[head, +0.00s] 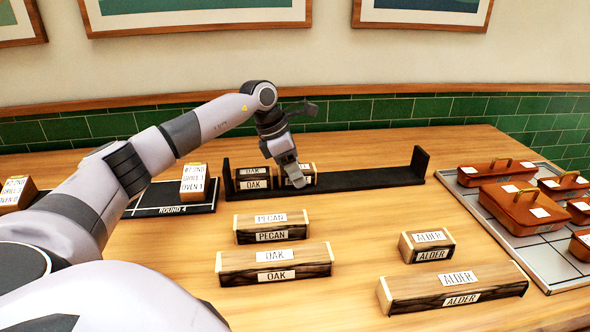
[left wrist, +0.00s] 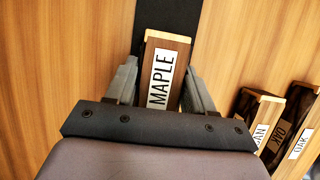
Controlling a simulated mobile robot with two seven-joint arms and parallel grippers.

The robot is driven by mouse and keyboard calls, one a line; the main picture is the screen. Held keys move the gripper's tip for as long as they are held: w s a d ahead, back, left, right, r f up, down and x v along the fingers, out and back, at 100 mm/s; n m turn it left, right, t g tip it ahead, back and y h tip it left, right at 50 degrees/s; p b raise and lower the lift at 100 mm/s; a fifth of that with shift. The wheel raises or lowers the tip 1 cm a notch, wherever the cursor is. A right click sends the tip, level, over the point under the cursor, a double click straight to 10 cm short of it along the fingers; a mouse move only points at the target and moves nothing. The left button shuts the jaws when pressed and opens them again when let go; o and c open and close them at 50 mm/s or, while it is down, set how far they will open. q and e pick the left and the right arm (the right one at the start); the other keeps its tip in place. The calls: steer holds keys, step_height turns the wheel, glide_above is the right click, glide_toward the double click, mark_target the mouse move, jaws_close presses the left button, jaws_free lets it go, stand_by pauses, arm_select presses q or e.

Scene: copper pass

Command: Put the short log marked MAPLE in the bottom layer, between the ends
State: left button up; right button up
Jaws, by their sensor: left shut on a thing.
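The short MAPLE log (left wrist: 166,70) shows in the left wrist view between the jaws of my left gripper (left wrist: 160,88). In the head view, my left gripper (head: 291,176) points down onto this log (head: 308,173), which is mostly hidden behind it, in the long black rack (head: 375,176). A short OAK log (head: 253,178) stands in the rack at its left end, just left of the gripper. The rack has an upright at each end, and its right part is empty. My right gripper is not in view.
On the table in front lie a PECAN log (head: 272,228), a long OAK log (head: 275,265), a short ALDER log (head: 427,246) and a long ALDER log (head: 453,289). A black ROUND 4 mat (head: 150,205) is at left. A grey tray (head: 472,207) with red-brown boxes is at right.

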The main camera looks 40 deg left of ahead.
arm_select(q)
steer(key=o, duration=1.1)
steer(key=shift+f, duration=0.1)
steer(key=shift+r, duration=0.25)
steer(key=v, duration=1.2)
steer(key=shift+p, duration=0.3)
steer(key=shift+d+f, duration=0.1)
steer(key=shift+f, duration=0.05)
